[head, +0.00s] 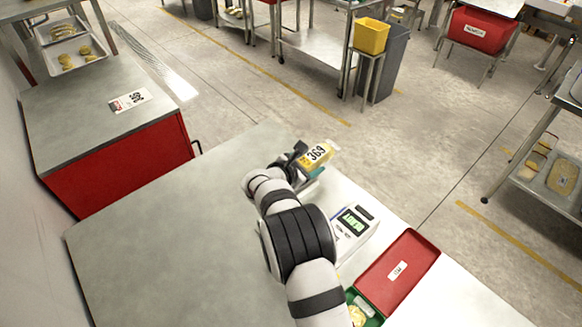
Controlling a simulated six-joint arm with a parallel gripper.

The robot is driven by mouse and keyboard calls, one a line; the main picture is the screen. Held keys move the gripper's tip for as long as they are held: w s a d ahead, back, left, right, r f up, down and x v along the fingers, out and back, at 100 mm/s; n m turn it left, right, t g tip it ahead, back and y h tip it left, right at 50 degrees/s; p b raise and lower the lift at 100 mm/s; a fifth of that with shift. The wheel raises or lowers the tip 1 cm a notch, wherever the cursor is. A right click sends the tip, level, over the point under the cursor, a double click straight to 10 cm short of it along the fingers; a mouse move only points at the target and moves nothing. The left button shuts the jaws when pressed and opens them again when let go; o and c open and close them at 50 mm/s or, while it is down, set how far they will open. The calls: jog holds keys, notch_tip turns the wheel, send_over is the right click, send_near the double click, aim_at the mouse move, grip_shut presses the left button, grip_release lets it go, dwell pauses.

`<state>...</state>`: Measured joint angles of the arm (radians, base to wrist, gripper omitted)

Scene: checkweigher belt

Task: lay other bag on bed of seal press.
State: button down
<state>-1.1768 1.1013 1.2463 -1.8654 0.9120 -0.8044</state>
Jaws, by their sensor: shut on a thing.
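My gripper (298,158) is at the far end of the table, seen from behind and above, with my arm covering much of it. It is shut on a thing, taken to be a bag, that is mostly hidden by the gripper. A teal and grey piece (316,173) shows just beside and below the gripper; I cannot tell whether it is part of the seal press. Contact between the held thing and any bed is hidden. A green tray (376,320) at the front edge of view holds pale contents, partly covered by my arm.
A white device with a lit green display (353,221) stands right of my arm. A red tray (410,262) lies nearer. The table's left part (150,240) is clear. A red cabinet (125,165) stands beyond.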

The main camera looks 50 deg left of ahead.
jog(key=w+d+r, duration=0.2)
jog(key=d+r, duration=0.1)
jog(key=d, duration=0.1)
jog(key=s+d+h, duration=0.2)
jog(key=s+d, duration=0.1)
jog(key=s, duration=0.8)
jog(key=f, duration=0.9)
jog(key=shift+s+d, duration=0.2)
jog(key=shift+d, duration=0.15)
jog(key=shift+f, duration=0.1)
jog(key=shift+c, duration=1.5)
grip_release()
jog(key=shift+f, duration=0.1)
